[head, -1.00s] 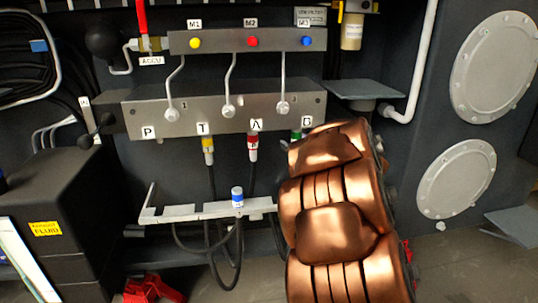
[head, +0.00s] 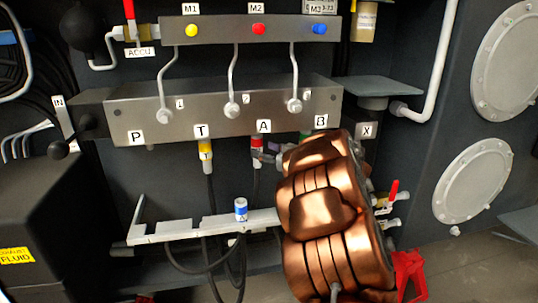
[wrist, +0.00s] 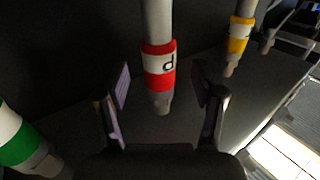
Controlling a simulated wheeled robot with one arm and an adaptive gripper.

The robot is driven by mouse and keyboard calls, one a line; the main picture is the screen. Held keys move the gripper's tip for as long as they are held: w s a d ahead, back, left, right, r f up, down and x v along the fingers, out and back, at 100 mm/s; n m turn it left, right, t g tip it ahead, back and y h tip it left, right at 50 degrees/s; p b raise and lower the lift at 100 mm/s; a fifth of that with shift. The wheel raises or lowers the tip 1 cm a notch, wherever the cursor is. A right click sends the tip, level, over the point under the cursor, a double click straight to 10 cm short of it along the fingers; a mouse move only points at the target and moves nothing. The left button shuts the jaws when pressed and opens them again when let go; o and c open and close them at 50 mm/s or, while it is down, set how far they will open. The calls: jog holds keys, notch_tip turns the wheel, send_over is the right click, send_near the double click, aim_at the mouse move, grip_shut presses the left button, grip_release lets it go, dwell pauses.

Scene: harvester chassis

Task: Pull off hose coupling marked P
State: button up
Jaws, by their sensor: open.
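The coupling marked P has a red band with a white label in the wrist view (wrist: 160,68), where its letter appears upside down. In the head view the red-banded coupling (head: 257,146) hangs below the port labelled A, partly hidden by my gripper. My gripper (wrist: 162,86) is open, with one finger on each side of the coupling in the wrist view and a gap showing on both sides. I cannot tell how deep the coupling sits between the fingers. In the head view my gripper (head: 268,158) is small beside it, right of the hose.
A yellow-banded coupling (head: 205,150) hangs under port T. A green-banded coupling (wrist: 14,138) is on the other side, mostly hidden by my arm in the head view. A blue-banded coupling (head: 241,209) stands in the rail (head: 180,229) below. Hoses loop beneath.

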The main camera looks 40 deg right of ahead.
aim_at(261, 149)
jog(key=shift+w+a, duration=0.15)
jog(key=shift+w, duration=0.9)
jog(key=shift+w+a, duration=0.15)
jog(key=shift+w, duration=0.85)
jog(key=shift+c, duration=0.4)
grip_shut()
jog(key=shift+f, duration=0.3)
jog(key=shift+f+b, duration=0.55)
jog(key=shift+f, duration=1.5)
